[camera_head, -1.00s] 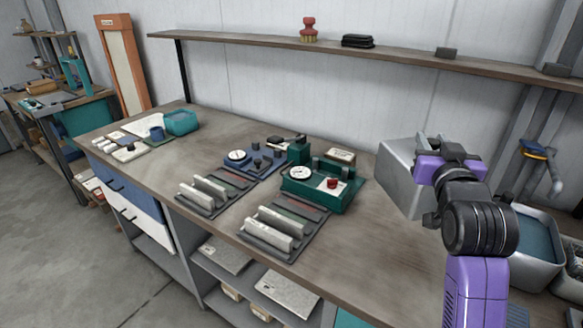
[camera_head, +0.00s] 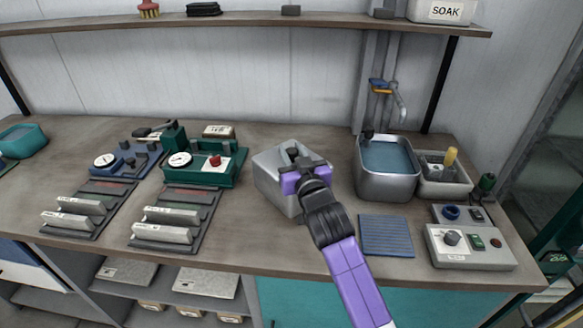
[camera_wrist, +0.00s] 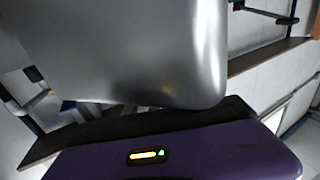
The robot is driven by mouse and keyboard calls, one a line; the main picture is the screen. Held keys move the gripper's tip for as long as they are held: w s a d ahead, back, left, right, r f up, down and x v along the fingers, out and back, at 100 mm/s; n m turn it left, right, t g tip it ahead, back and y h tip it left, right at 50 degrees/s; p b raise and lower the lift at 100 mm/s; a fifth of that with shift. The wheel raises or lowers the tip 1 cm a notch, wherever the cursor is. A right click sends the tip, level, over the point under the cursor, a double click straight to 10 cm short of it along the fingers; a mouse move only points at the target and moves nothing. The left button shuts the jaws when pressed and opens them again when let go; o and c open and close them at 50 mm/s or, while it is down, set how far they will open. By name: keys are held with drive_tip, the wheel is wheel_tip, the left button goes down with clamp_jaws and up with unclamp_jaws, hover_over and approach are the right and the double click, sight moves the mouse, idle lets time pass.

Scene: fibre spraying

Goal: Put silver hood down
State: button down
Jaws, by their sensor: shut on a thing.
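The silver hood (camera_head: 271,182) is a grey metal box-like cover. In the head view it is at the middle of the bench, between the green device and the water basin. My gripper (camera_head: 305,176) is shut on it from above and to the right. In the wrist view the hood (camera_wrist: 130,50) fills the upper middle, close to the purple gripper body. My gripper and arm hide its right side. I cannot tell whether its lower edge touches the bench top (camera_head: 250,240).
A green device (camera_head: 205,172) with a dial stands left of the hood. A water-filled metal basin (camera_head: 387,168) and a blue ribbed mat (camera_head: 386,236) are to the right. A grey control box (camera_head: 470,248) is at the far right. A shelf (camera_head: 240,23) runs above the bench.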

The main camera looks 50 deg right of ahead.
drive_tip(key=shift+f, duration=2.45)
drive_tip(key=shift+f+b, duration=0.15)
drive_tip(key=shift+b, duration=0.2)
drive_tip(key=c, duration=1.1)
unclamp_jaws()
drive_tip(key=shift+o, duration=0.2)
drive_tip(key=b+v, duration=0.2)
drive_tip(key=v, duration=1)
drive_tip(key=shift+b, duration=0.3)
